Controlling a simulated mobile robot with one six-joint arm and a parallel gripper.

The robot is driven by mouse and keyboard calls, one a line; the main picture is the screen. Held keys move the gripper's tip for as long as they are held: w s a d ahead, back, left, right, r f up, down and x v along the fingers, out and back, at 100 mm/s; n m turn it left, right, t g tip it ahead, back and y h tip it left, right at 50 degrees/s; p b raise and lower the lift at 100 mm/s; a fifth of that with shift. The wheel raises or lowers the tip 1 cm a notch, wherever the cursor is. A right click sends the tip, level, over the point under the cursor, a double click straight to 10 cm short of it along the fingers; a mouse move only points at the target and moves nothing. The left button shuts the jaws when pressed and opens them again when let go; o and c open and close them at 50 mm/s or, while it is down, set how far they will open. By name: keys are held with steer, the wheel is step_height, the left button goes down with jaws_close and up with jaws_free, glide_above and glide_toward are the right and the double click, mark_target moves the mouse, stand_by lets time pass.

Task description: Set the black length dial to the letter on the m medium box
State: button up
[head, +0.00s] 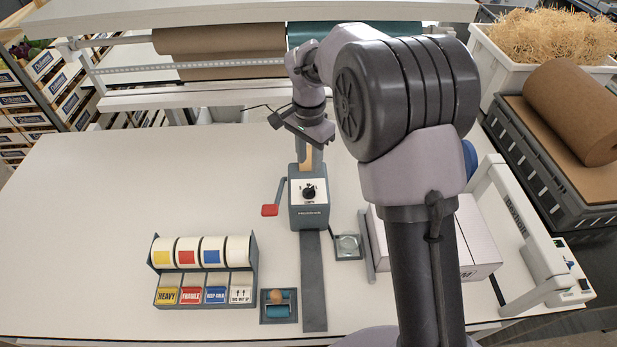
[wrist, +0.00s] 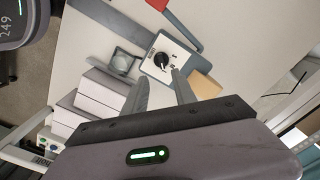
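The black length dial (head: 308,192) sits on the white top plate of the grey tape dispenser (head: 309,216). It also shows in the wrist view (wrist: 162,60), but its setting is too small to read. The white medium box (head: 478,236) stands right of the dispenser, partly hidden behind my arm; a dark "M" shows near its front lower edge. White boxes also show in the wrist view (wrist: 98,98). My gripper (wrist: 160,78) is open, its two fingers apart and empty, pointing towards the dial. In the head view it is behind and above the dispenser.
The dispenser has a red-handled crank (head: 270,210) on its left. A label roll rack (head: 204,268) and a small tray with a blue roller (head: 279,306) stand at the front. A small glass-topped pad (head: 347,246) lies right of the dispenser. The table's left side is clear.

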mark_target(309, 188)
steer(key=f, duration=1.1)
steer(key=shift+w, duration=0.2)
jaws_close()
